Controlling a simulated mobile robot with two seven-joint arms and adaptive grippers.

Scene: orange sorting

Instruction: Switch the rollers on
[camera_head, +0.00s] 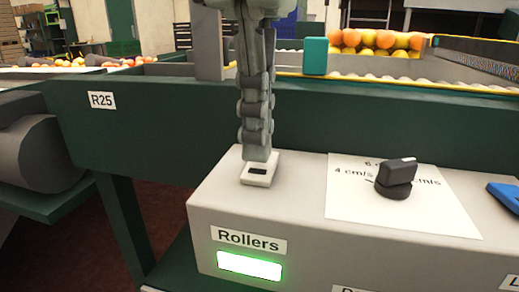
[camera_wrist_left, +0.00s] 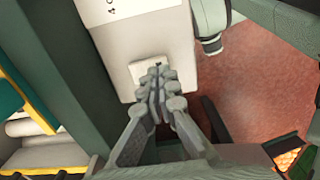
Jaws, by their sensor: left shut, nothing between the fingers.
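The white rollers switch (camera_head: 259,171) sits on top of a grey control box (camera_head: 310,210), above a label reading "Rollers" (camera_head: 249,241). A light (camera_head: 249,265) below that label glows green. My left gripper (camera_head: 257,154) points straight down with its fingertips at the switch, and its tips cover part of it. In the left wrist view the closed fingertips (camera_wrist_left: 157,72) overlap the switch (camera_wrist_left: 139,71). Whether they touch it I cannot tell. The gripper is shut and empty. My right gripper is not in view.
A black knob (camera_head: 396,178) stands on a white speed card (camera_head: 440,205) right of the switch. A blue control (camera_head: 506,196) is at the right edge. Behind, a green conveyor frame marked R25 (camera_head: 101,100) carries rollers and oranges (camera_head: 376,41).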

